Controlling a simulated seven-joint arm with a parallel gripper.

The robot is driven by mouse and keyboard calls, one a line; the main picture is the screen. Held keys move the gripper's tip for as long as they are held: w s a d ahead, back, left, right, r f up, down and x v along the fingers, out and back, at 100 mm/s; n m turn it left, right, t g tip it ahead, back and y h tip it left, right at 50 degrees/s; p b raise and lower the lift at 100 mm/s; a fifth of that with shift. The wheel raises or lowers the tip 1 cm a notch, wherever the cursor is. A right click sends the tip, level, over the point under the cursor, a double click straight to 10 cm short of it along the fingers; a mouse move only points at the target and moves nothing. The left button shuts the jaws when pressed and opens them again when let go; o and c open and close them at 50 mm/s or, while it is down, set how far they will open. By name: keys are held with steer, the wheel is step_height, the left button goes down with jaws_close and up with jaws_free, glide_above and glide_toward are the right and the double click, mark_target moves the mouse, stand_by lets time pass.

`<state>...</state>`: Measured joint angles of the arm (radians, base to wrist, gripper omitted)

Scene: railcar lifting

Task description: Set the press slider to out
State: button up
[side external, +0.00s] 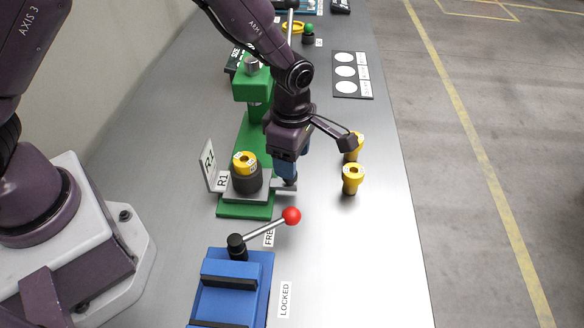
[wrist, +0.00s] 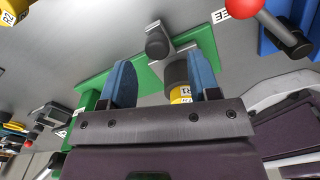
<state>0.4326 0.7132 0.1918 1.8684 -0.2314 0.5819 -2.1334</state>
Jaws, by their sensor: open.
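The green press (side external: 250,88) stands on the bench, with a grey press slider (side external: 262,195) low on its front base. A black holder (side external: 246,182) with a yellow-topped part (side external: 244,163) sits on the slider. The slider's dark knob (wrist: 157,42) shows in the wrist view, and the yellow part there (wrist: 181,95) is labelled R1. My gripper (side external: 288,172) points down at the slider's right end. In the wrist view my gripper (wrist: 161,60) is open, its blue fingers on either side of the knob's line; contact cannot be told.
Two yellow parts (side external: 352,178) stand to the right of the gripper. A blue fixture (side external: 232,290) with a red-balled lever (side external: 291,215) is in front, near labels FREE and LOCKED. A card with white circles (side external: 346,75) lies behind. The bench is clear at front right.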

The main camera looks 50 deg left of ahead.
step_height(320, 180, up, 9)
steer(key=shift+f, duration=0.15)
stand_by(0.4)
steer(key=s+a+r+m+t, duration=0.2)
steer(key=s+a+r+m, duration=0.3)
steer(key=s+r+m, duration=0.3)
steer(key=s+a+r+m+t, duration=0.3)
steer(key=s+a+r+m, duration=0.3)
steer(key=m, duration=0.9)
steer(key=shift+s+r+t, duration=0.3)
steer(key=shift+s+r, duration=1.3)
steer(key=shift+s, duration=0.8)
